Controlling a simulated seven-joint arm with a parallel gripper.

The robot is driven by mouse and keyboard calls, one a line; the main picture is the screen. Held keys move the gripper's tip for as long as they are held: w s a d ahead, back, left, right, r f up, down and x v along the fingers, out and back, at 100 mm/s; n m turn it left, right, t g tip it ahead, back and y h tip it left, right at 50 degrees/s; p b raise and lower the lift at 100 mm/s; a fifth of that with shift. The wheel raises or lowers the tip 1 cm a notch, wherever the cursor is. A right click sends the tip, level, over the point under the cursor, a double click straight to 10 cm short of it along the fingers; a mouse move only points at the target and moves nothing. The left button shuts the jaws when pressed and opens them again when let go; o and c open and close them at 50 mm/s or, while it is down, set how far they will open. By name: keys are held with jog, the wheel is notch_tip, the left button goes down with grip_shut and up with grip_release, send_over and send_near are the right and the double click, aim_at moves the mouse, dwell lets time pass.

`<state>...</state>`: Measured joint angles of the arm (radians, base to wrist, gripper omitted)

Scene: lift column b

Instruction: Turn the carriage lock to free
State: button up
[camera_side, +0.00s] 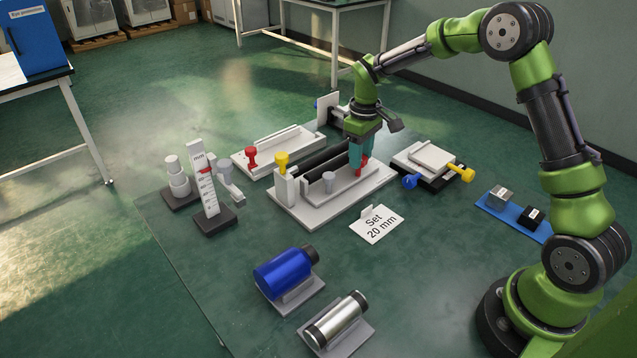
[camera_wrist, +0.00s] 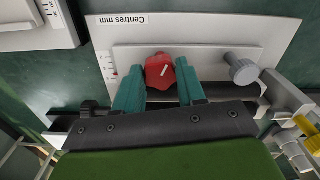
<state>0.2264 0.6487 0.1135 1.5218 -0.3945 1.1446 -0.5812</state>
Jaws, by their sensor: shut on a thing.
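A red lobed knob (camera_wrist: 159,71) with a white pointer line sits on the light fixture plate (camera_wrist: 205,32) marked "Centres". The line slants in the wrist view, and I cannot read which lock setting it marks. My gripper (camera_wrist: 163,82) has its teal fingers on either side of this knob and is shut on it. In the side view my gripper (camera_side: 359,155) points down at the front right of the fixture (camera_side: 308,217), and the red knob (camera_side: 362,167) shows partly beside the fingers. A grey knob (camera_side: 329,181) and a yellow knob (camera_side: 281,160) are left of it.
A card reading "Set 20 mm" (camera_side: 376,223) stands in front. A scale post (camera_side: 204,180) and a tray with a red knob (camera_side: 285,150) are left. A block with blue and yellow knobs (camera_side: 430,160) is close on the right. Blue and silver cylinders lie in front.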

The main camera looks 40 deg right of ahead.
jog(key=shift+r+n, duration=0.1)
jog(key=shift+n, duration=0.7)
jog(key=o, duration=1.1)
jog(key=shift+c, duration=0.2)
